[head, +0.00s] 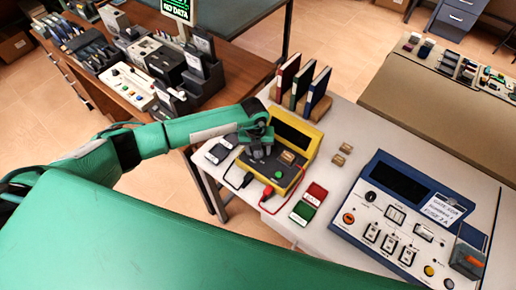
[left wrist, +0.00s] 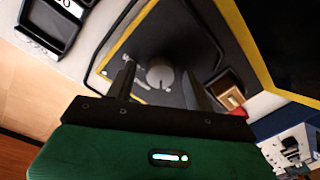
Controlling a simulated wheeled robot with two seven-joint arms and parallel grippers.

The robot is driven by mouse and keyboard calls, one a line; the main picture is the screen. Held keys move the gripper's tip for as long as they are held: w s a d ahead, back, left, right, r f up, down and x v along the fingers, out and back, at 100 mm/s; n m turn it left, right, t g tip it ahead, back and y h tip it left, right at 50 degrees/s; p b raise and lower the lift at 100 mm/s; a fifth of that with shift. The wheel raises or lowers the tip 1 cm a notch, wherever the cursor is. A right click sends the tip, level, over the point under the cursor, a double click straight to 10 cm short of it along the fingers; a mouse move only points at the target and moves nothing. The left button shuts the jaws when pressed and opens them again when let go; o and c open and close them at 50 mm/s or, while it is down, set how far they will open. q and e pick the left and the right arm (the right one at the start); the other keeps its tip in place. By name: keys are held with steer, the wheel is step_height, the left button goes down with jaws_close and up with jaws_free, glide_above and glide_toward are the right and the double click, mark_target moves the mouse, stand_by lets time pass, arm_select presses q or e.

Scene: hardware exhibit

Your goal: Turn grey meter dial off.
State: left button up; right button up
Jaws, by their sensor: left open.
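The yellow-framed meter (head: 309,143) stands on the white table, with a dark display and a dark control face. Its round grey dial (left wrist: 159,73) shows in the left wrist view between the two fingers. In the head view the dial is hidden by my gripper. My left gripper (head: 257,146) is above the meter's control face. In the left wrist view my left gripper (left wrist: 160,82) is open, with one dark finger on each side of the dial. I cannot tell whether the fingers touch it. My right gripper is not in view.
A green button (head: 278,177) and red and black leads sit on the meter's front. Red and green blocks (head: 315,194) lie to its right, upright binders (head: 302,85) behind. A blue panel (head: 373,208) stands further right. A small dark-and-white item (head: 217,153) is at left.

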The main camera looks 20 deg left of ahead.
arm_select(q)
step_height(320, 180, up, 14)
steer(key=b, duration=0.4)
steer(key=shift+a, duration=0.45)
steer(key=shift+s+d+f, duration=0.1)
steer(key=shift+s+f, duration=0.05)
